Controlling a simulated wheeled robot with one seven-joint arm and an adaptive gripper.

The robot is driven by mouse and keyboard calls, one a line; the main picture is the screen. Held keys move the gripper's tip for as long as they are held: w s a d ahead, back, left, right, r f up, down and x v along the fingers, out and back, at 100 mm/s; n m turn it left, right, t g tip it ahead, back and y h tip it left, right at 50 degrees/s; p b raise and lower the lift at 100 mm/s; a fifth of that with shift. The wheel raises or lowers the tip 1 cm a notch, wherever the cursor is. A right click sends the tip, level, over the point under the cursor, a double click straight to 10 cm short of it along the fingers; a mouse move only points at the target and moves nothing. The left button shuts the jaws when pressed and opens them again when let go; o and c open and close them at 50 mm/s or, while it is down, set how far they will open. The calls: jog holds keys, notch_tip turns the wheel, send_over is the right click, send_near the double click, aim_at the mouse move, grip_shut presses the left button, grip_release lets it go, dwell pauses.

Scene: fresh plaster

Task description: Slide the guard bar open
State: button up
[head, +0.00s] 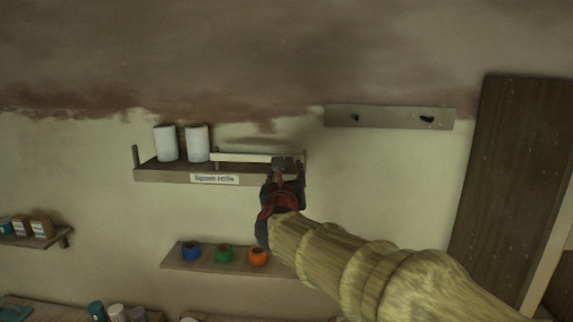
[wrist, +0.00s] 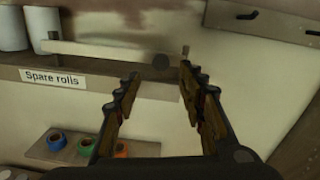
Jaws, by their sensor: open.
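The guard bar (head: 240,157) is a pale bar along the front of the upper shelf (head: 160,175), over its right half. I cannot tell how far beyond the fingertips the knob lies.
Two white rolls (head: 182,143) stand on the shelf's left half, above a "Spare rolls" label (head: 214,179). A lower shelf (head: 210,262) holds blue, green and orange tape rolls. A hook rail (head: 390,117) is up right, beside a dark wooden panel (head: 505,180).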

aim_at(288, 163)
jog(key=w+p, duration=0.1)
jog(key=w, duration=0.3)
jog(key=shift+r, duration=0.15)
jog(key=shift+w+p, duration=0.3)
jog(key=shift+w, duration=0.75)
jog(key=shift+s, duration=0.1)
jog(key=shift+c, duration=0.3)
jog(key=c, duration=0.9)
grip_shut()
